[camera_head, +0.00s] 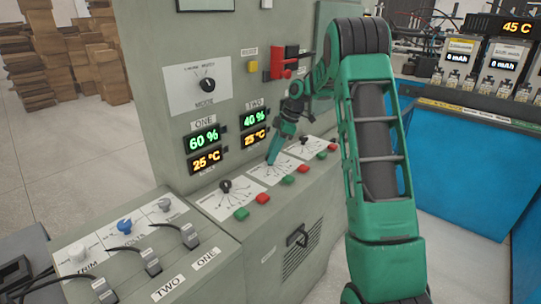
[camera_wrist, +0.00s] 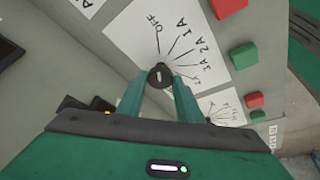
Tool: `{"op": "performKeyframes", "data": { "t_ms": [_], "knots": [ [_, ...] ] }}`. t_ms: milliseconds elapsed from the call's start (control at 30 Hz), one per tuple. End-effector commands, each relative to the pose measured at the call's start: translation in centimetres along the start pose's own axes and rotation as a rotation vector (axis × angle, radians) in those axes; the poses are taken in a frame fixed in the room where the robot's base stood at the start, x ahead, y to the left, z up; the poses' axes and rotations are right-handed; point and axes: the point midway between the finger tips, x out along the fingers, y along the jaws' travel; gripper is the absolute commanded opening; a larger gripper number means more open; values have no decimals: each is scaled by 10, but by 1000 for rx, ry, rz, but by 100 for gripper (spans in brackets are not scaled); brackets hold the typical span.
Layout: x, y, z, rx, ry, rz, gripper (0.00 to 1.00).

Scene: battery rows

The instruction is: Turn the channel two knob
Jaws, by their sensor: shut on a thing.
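The channel two knob (camera_wrist: 160,75) is a small black round knob on a white dial plate (camera_wrist: 140,40) marked OFF, 1A, 2A, 3A and more. My gripper (camera_wrist: 160,88) has its two green fingers on either side of the knob, shut on it. In the head view, my gripper (camera_head: 273,160) reaches down to the middle dial plate (camera_head: 285,173) on the sloped console, and hides the knob there. The TWO display (camera_head: 255,118) above reads 40 % and 25 °C.
Another black knob (camera_head: 225,186) sits on the dial plate to the left. Red and green buttons (camera_head: 263,198) line the console's front edge. The upright panel carries the MODE knob (camera_head: 207,85) and a red lever (camera_head: 278,66). A blue bench (camera_head: 460,160) stands at right.

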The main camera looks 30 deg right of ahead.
Motion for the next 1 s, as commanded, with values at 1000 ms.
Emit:
{"op": "performKeyframes", "data": {
  "t_ms": [1000],
  "knots": [
    [-75,3,1,3,0,8,50]
  ]
}}
